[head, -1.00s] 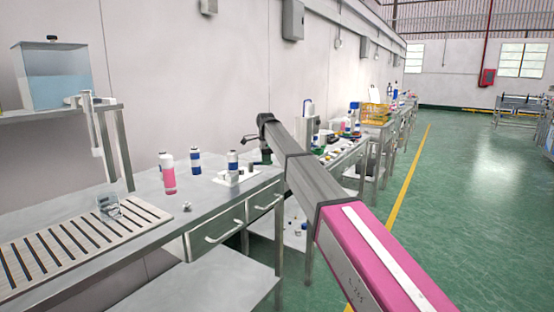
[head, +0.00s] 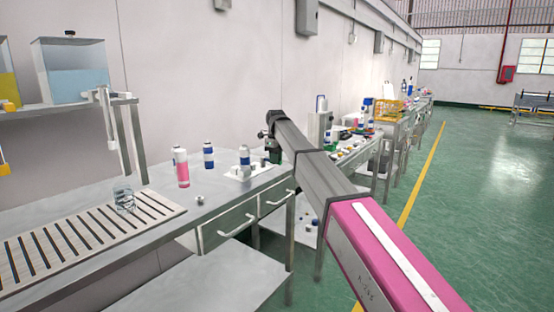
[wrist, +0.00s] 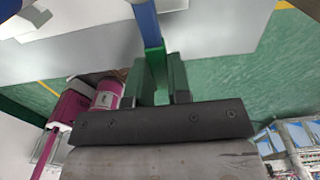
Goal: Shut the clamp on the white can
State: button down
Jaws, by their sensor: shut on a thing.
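A white can with a blue band (head: 245,154) stands upright on a small white plate (head: 232,177) on the bench, to the left of my gripper. My gripper (wrist: 160,62) reaches down to the bench beside this plate; in the head view its end (head: 272,152) is small and partly hidden behind my arm. In the wrist view its green fingers are shut on a blue bar (wrist: 143,25), which looks like the clamp handle. The clamp's jaw and its contact with the can are too small or hidden to tell.
Another white can with a blue band (head: 208,158) and a pink-and-white bottle (head: 183,172) stand to the left. A small metal piece (head: 200,199), a clear beaker (head: 124,200) and a slatted grate (head: 75,240) are on the bench. Drawers (head: 237,221) lie below its front edge.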

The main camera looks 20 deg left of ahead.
jog(key=shift+s, duration=0.15)
dwell(0.4)
jog(key=c, duration=1.1)
grip_release()
jog(key=shift+a, duration=0.1)
jog(key=shift+o, duration=0.2)
jog(key=shift+r, duration=0.15)
notch_tip(320, 180, up, 11)
jog(key=shift+f, duration=0.2)
jog(key=shift+c, duration=0.3)
